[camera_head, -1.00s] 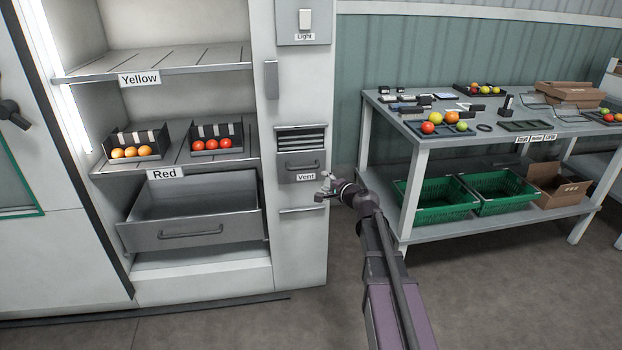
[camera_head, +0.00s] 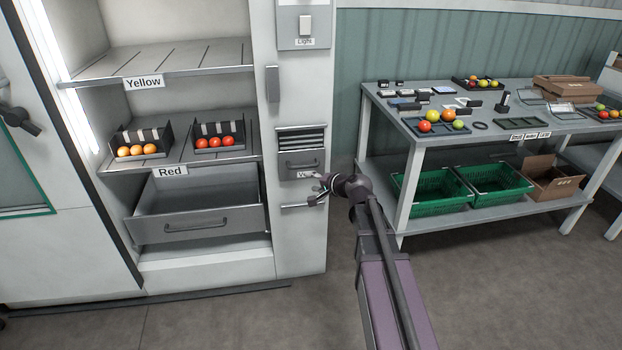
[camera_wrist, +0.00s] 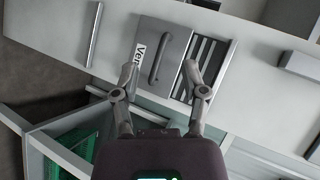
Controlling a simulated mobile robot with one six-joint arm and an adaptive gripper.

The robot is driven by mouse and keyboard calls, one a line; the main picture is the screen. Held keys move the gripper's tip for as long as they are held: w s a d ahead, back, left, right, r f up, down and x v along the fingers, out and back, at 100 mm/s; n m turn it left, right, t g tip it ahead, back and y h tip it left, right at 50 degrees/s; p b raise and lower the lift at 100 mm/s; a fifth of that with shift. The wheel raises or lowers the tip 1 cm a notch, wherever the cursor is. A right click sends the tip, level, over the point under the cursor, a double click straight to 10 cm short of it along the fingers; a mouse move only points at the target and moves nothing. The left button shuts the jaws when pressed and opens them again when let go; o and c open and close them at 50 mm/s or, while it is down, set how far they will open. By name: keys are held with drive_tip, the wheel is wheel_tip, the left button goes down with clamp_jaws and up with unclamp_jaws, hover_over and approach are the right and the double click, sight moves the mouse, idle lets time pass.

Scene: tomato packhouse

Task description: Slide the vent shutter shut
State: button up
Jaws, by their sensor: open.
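The vent shutter (camera_head: 301,166) is a grey plate with a bar handle (camera_head: 302,163) on the narrow cabinet panel. Dark vent slats (camera_head: 301,139) show uncovered above it. In the wrist view the shutter (camera_wrist: 149,80), its handle (camera_wrist: 170,58) and the bare slats (camera_wrist: 204,66) lie just ahead of the fingers. My gripper (camera_head: 317,188) is open and empty, in front of the panel at the level of the Vent label, which it partly hides. The wrist view shows my gripper (camera_wrist: 161,82) with its fingertips apart, one near the label and one over the slats. I cannot tell whether either touches.
The pulled-out drawer (camera_head: 200,226) juts out left of the panel. Shelves with tomato boxes (camera_head: 141,142) are above it. A workbench (camera_head: 410,134) with tomatoes and green crates (camera_head: 433,193) stands to the right. A light switch (camera_head: 305,25) is above the vent.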

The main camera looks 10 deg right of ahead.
drive_tip(key=s+a+r+n+g+h+p, duration=0.2)
drive_tip(key=s+r+n+g+p, duration=0.3)
drive_tip(key=s+p, duration=0.6)
wheel_tip(320, 180, up, 3)
drive_tip(key=a+n+p, duration=0.1)
drive_tip(key=p, duration=0.2)
drive_tip(key=shift+s+f+g, duration=0.2)
drive_tip(key=shift+s+g, duration=0.05)
drive_tip(key=shift+g, duration=0.15)
idle(0.4)
drive_tip(key=s+d+f+n+g+h, duration=0.1)
drive_tip(key=s+d+f+g+h, duration=0.1)
drive_tip(key=s, duration=0.5)
drive_tip(key=s+d+f+n+g+h, duration=0.1)
drive_tip(key=s+d+n+g+h, duration=0.1)
drive_tip(key=s, duration=0.4)
drive_tip(key=shift+s+f+n+g+h, duration=0.3)
drive_tip(key=shift+s+f+g+h, duration=0.1)
drive_tip(key=shift+g+h, duration=0.2)
